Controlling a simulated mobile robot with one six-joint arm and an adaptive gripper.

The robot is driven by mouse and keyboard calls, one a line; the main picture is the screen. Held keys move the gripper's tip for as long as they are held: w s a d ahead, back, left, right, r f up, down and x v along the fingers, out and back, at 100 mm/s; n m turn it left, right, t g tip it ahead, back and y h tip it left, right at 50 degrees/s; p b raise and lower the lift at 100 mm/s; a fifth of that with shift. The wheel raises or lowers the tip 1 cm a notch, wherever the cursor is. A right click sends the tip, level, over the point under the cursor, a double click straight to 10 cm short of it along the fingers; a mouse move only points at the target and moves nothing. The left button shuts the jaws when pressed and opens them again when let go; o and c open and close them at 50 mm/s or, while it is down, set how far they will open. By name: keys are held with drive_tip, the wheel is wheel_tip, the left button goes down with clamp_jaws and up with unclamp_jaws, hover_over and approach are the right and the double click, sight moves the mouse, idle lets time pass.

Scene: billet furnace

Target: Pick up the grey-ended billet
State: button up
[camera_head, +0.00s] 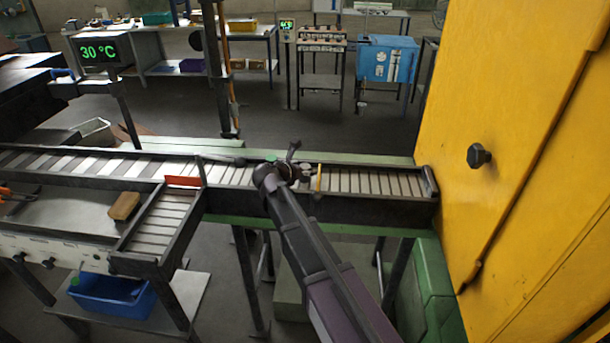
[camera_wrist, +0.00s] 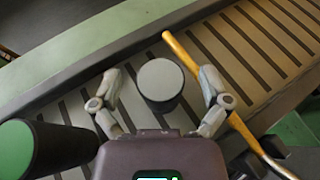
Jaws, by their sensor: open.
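The grey-ended billet (camera_wrist: 160,80) stands upright on the roller conveyor in the wrist view, its round grey end facing the camera. My gripper (camera_wrist: 161,88) is open, with one finger on each side of the billet. A gap shows between the billet and each finger. In the head view my gripper (camera_head: 290,172) is over the conveyor (camera_head: 375,184), and I cannot clearly make out the billet there. A dark billet with a green end (camera_wrist: 28,147) stands left of my gripper in the wrist view.
A yellow wall (camera_head: 520,130) stands at the conveyor's right end. A red-topped plate (camera_head: 183,181) lies to the left. Rollers right of the bar are clear.

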sight(304, 166)
idle(0.4)
clamp_jaws()
drive_tip(key=shift+r, duration=0.2)
wheel_tip(304, 166, up, 4)
drive_tip(key=p, duration=0.4)
drive_tip(key=shift+f, duration=0.25)
drive_tip(key=s+a+r+p, duration=0.1)
drive_tip(key=s+a, duration=0.7)
drive_tip(key=s, duration=0.5)
drive_tip(key=shift+s+a, duration=0.2)
drive_tip(key=shift+a, duration=0.2)
